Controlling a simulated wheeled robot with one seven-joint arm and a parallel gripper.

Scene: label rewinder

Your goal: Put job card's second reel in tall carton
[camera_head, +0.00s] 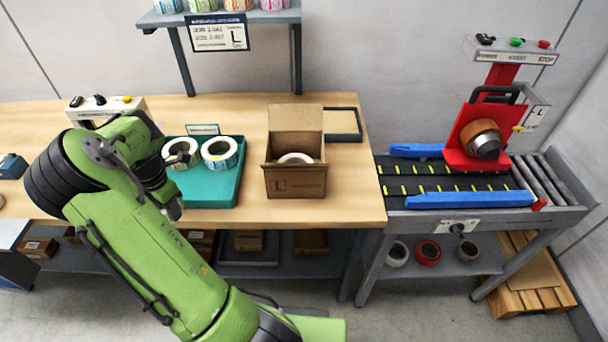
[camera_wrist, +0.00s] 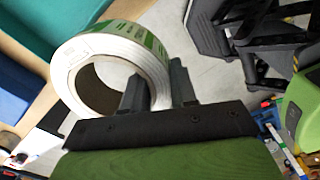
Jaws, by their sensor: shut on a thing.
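My gripper (camera_wrist: 157,90) is shut on the rim of a white reel with a green printed edge (camera_wrist: 72,62); one finger is in its core, the other outside. In the head view my gripper (camera_head: 163,168) is partly hidden by my arm, beside a white reel (camera_head: 177,147) at the teal tray's left side, which seems to be the held one. Another white reel with a blue edge (camera_head: 220,153) is in the tray (camera_head: 212,195). An open brown carton (camera_head: 312,184) marked L stands right of the tray, with a white reel (camera_head: 296,158) inside. The job card (camera_head: 217,33) hangs from the shelf; its lines are hard to read.
A dark shallow tray (camera_head: 343,124) lies behind the carton. A small card (camera_head: 203,129) stands behind the teal tray. The rewinder (camera_head: 480,135) with blue guide rails (camera_head: 470,200) is at the right. Bare wooden bench (camera_head: 345,205) lies around the carton.

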